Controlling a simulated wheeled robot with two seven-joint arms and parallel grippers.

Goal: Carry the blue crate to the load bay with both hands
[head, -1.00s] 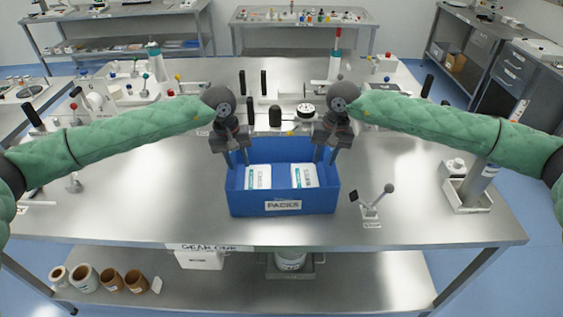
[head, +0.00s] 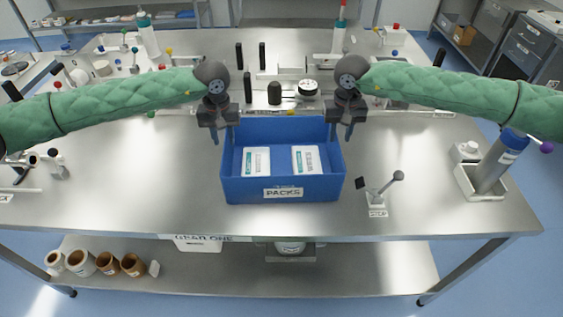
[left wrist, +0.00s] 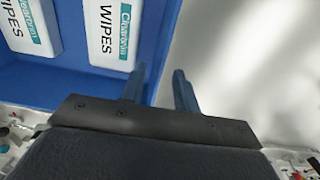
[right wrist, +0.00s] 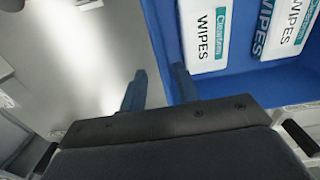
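The blue crate (head: 310,194), labelled PACKS, stands upright on the steel table, with two white wipes packs (head: 256,161) (head: 306,160) inside. My left gripper (head: 224,136) is at the crate's left side wall, near its back corner. In the left wrist view its fingers (left wrist: 158,88) are apart, one over the crate's inside, one outside. My right gripper (head: 343,132) is at the right side wall. In the right wrist view its fingers (right wrist: 158,88) are likewise apart around the wall's line. I cannot tell whether any finger touches the wall.
A small lever stand (head: 377,200) is close to the crate's right. A blue-capped cylinder (head: 493,165) stands in a holder farther right. Black posts and a fixture (head: 280,92) are behind the crate. The table left of the crate (head: 140,190) is clear.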

